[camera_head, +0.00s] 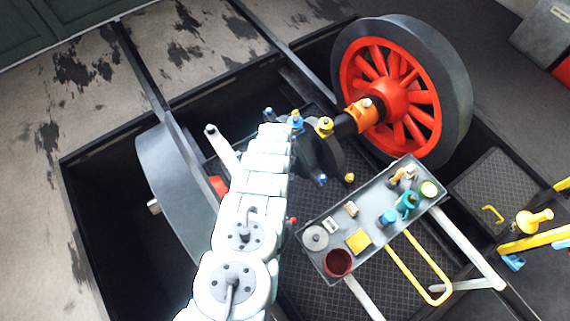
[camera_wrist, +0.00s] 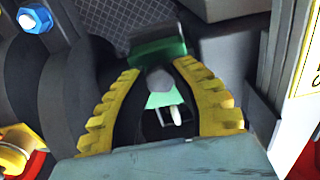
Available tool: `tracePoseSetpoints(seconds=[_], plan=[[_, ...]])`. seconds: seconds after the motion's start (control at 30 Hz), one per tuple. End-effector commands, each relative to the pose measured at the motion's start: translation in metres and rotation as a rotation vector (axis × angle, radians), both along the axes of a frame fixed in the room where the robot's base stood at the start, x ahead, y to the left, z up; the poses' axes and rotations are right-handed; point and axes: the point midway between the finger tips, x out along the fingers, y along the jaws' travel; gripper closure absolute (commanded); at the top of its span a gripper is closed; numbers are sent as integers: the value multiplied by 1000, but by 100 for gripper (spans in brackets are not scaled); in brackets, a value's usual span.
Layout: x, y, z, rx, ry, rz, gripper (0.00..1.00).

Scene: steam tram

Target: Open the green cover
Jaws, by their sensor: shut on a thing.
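The green cover (camera_wrist: 157,52) shows in the wrist view at the upper middle. A dark green block lies at its far side, and a lighter green piece shows between my fingers. My gripper (camera_wrist: 158,70) has yellow ridged fingers on both sides of a grey knob-like part, with their tips against the green cover. It is shut on the cover, though the exact contact is partly hidden. The cover looks closed or only slightly moved; I cannot tell which. In the head view my arm hides the gripper and the cover.
Dark round axle parts with a blue bolt (camera_wrist: 35,19) stand close on the left. A white panel (camera_wrist: 305,45) stands close on the right. In the head view are a red spoked wheel (camera_head: 390,85) and a grey tool tray (camera_head: 318,262) above a dark pit.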

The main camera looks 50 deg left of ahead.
Motion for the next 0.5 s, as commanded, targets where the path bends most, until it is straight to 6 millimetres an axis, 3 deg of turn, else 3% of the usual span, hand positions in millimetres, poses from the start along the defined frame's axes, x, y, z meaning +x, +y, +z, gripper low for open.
tracePoseSetpoints(seconds=[0.33,0.37,0.4,0.47,0.5], plan=[[-1,0,-1,-1,-1,4,100],[-1,0,-1,0,-1,4,69],[-2,0,-1,-1,-1,5,57],[-2,0,-1,0,-1,5,43],[-2,0,0,0,-1,5,43]])
